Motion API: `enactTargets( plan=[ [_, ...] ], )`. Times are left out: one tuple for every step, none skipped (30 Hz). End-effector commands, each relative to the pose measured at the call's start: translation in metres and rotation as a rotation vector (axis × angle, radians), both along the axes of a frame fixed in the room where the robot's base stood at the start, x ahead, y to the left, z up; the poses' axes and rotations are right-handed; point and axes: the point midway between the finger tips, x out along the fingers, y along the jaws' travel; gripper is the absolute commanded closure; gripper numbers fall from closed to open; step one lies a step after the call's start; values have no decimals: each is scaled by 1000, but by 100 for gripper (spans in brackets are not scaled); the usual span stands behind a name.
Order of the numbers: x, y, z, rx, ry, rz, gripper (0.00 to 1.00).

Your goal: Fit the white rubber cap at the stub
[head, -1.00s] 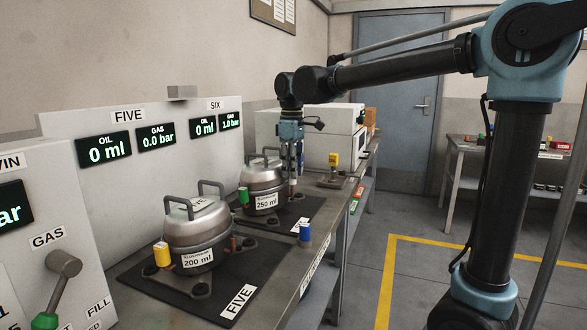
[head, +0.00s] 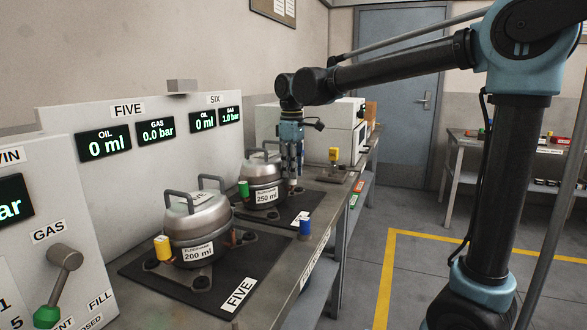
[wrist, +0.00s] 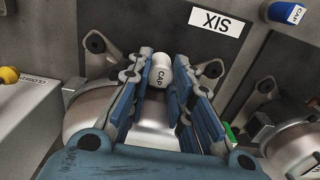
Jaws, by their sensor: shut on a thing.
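In the head view my gripper (head: 292,172) points down at the aisle side of the rear compressor (head: 264,178), marked 250 ml. This compressor also shows beneath my gripper in the wrist view (wrist: 85,108). I cannot make out its stub, nor whether the cap touches it. The nearer compressor (head: 195,215), marked 200 ml, has a copper-coloured stub (head: 233,237) at its right side.
A yellow cap (head: 162,248) and a green cap (head: 243,189) are beside the compressors. A yellow-topped device (head: 333,156) stands behind. The panel (head: 60,130) with displays lines the wall side. The aisle floor is clear.

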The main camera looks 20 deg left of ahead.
Motion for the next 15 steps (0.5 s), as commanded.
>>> enactTargets(
  plan=[
    [0,0,-1,0,0,0,100],
    [0,0,-2,0,0,0,100],
    [0,0,-1,0,0,0,71],
    [0,0,-1,0,0,0,64],
    [0,0,-1,0,0,0,57],
    [0,0,-1,0,0,0,57],
    [0,0,-1,0,0,0,57],
    [0,0,-1,0,0,0,57],
    [0,0,-1,0,0,0,57],
    [0,0,-1,0,0,0,57],
    [0,0,-1,0,0,0,57],
    [0,0,-1,0,0,0,57],
    [0,0,-1,0,0,0,57],
    [0,0,-1,0,0,0,57],
    [0,0,-1,0,0,0,57]
  ],
)
